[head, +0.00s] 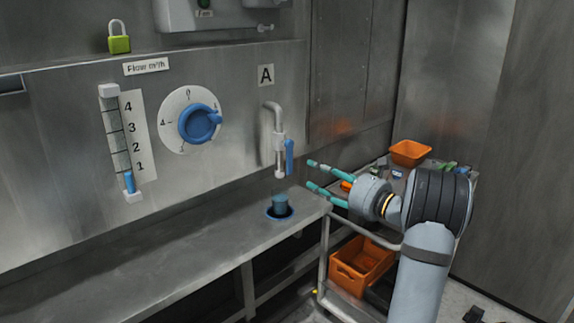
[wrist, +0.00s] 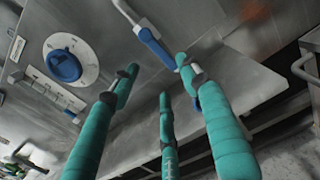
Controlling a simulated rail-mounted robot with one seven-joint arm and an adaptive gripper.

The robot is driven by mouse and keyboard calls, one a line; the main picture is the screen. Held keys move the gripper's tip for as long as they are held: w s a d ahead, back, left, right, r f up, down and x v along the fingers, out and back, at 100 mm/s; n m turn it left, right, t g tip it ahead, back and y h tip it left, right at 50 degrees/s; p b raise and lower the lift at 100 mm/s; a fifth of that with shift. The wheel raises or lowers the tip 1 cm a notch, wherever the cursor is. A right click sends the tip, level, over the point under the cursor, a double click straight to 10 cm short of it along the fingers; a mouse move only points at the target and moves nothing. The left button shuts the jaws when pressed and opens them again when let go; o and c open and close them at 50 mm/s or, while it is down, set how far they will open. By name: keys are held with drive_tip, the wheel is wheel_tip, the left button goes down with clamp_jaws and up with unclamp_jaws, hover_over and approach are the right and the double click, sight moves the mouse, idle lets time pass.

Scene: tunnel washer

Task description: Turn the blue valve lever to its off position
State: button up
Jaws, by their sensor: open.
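The blue valve lever (head: 289,157) hangs down, about vertical, beside a white pipe tap (head: 277,128) on the steel wall, under a label A. In the wrist view the lever (wrist: 155,46) lies beyond the fingers, toward the top. My gripper (head: 315,176) has teal fingers, spread open and empty. It is to the right of the lever and a little lower, pointing left, with a visible gap in the head view. In the wrist view my gripper (wrist: 160,80) shows three separated fingers, and nothing is between them. Whether any fingertip touches the lever cannot be told there.
Left on the wall are a dial with a blue knob (head: 200,124) and a flow gauge (head: 120,145). A cart with an orange bin (head: 409,152) and an orange crate (head: 360,263) stands right.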

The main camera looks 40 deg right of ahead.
sight(289, 162)
drive_tip(key=w, duration=0.3)
drive_tip(key=w+p, duration=0.1)
drive_tip(key=w, duration=0.2)
drive_tip(key=w+a+p, duration=0.1)
drive_tip(key=w, duration=0.3)
drive_tip(key=shift+f, duration=0.1)
drive_tip(key=shift+c, duration=1.4)
clamp_jaws()
